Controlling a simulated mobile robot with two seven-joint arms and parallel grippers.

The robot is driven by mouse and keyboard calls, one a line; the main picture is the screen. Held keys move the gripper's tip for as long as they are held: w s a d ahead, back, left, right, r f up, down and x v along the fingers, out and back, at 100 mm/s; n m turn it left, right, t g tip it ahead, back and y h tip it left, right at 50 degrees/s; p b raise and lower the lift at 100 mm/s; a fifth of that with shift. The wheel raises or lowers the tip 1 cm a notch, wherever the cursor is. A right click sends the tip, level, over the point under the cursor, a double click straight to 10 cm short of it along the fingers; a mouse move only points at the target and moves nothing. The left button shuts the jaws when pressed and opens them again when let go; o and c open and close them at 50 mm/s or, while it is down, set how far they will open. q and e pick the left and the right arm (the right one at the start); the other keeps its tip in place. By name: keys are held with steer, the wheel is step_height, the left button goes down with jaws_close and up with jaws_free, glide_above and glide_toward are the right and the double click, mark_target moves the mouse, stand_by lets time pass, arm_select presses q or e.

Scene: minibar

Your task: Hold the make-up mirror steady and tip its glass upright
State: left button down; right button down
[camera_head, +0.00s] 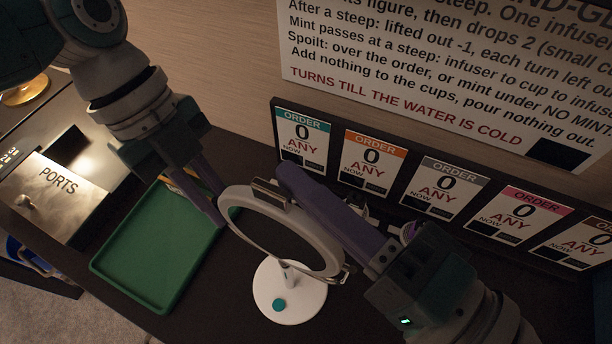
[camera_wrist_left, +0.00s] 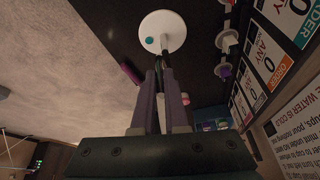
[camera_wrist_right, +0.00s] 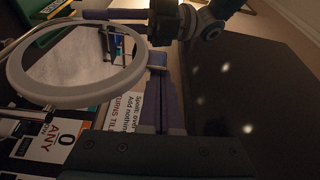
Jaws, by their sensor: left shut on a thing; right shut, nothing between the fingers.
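The make-up mirror has a white ring (camera_head: 331,254) on a round white base (camera_head: 289,303) with a teal dot. The ring leans at a slant above the base; its glass reflects a pale patch in the right wrist view (camera_wrist_right: 75,96). My left gripper (camera_head: 219,216) is shut on the mirror at the ring's left side; its fingers hide which part they grip. In the left wrist view its fingers (camera_wrist_left: 161,75) point towards the base. My right gripper (camera_head: 284,174) is shut and empty, its fingertips close to a small tab (camera_head: 270,193) on the ring's upper edge. Contact there is unclear.
A green tray (camera_head: 150,290) lies left of the mirror. A box marked PORTS (camera_head: 62,195) stands further left. A row of ORDER cards (camera_head: 371,160) stands behind, under a large text sign (camera_head: 440,70). White and purple items partly show behind my right gripper.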

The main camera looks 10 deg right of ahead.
steer(key=w+d, duration=0.2)
steer(key=w, duration=0.1)
steer(key=v, duration=1)
steer(key=shift+r, duration=0.15)
arm_select(q)
steer(key=c, duration=0.9)
jaws_free()
arm_select(e)
steer(key=shift+w, duration=0.1)
arm_select(q)
steer(key=shift+o, duration=0.2)
